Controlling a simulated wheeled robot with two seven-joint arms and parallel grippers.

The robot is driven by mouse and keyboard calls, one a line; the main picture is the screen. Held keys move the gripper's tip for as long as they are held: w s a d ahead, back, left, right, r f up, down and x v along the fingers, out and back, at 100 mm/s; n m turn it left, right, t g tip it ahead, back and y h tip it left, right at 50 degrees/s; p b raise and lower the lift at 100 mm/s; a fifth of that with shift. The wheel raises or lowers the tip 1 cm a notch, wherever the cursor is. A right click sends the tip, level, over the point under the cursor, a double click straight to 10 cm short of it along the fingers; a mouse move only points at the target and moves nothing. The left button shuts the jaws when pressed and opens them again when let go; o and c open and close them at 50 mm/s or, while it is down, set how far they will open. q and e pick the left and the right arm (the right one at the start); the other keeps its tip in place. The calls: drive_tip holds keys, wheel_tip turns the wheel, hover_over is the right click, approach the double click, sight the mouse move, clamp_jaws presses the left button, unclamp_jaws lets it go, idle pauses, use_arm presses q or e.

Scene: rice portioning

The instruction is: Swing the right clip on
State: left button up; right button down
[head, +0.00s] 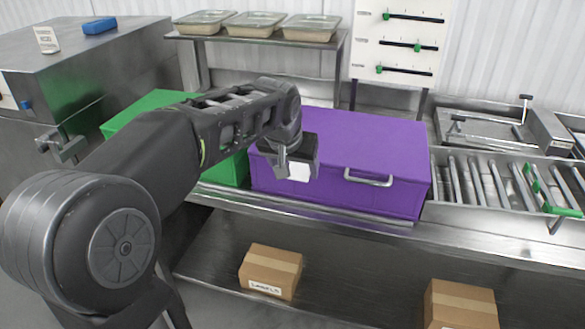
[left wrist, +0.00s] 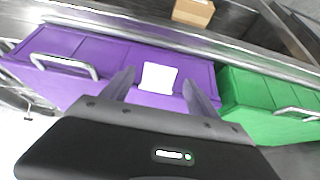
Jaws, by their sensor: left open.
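A closed purple box (head: 350,145) sits on the steel counter. A U-shaped metal bail (head: 368,178), possibly the right clip, stands on the right part of its front; it also shows in the left wrist view (left wrist: 65,64). Whether it is fastened, I cannot tell. My left gripper (head: 297,168) is at the box front, left of the bail and apart from it. In the left wrist view its fingers (left wrist: 158,88) are spread with a white label (left wrist: 158,77) showing between them. Nothing is held. Gripper and arm hide the box's left front. My right gripper is out of view.
A green box (head: 232,168) stands left of the purple one, partly behind my left arm. A roller tray (head: 490,185) is at the right. Lidded trays (head: 253,24) line a back shelf, beside a slider board (head: 400,45). Cardboard boxes (head: 270,272) sit on the lower shelf.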

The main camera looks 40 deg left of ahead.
sight(298, 175)
use_arm(q)
drive_tip(key=b+x, duration=0.1)
drive_tip(key=x, duration=0.2)
drive_tip(key=shift+f+b, duration=0.1)
drive_tip(key=shift+b, duration=0.2)
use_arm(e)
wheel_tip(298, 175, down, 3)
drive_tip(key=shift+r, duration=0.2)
use_arm(q)
drive_tip(key=c, duration=0.6)
drive_tip(key=shift+w+f+b, duration=0.1)
drive_tip(key=shift+f+b, duration=0.15)
drive_tip(key=shift+b, duration=0.1)
drive_tip(key=shift+c, duration=0.2)
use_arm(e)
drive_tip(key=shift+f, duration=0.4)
use_arm(q)
drive_tip(key=shift+w, duration=0.1)
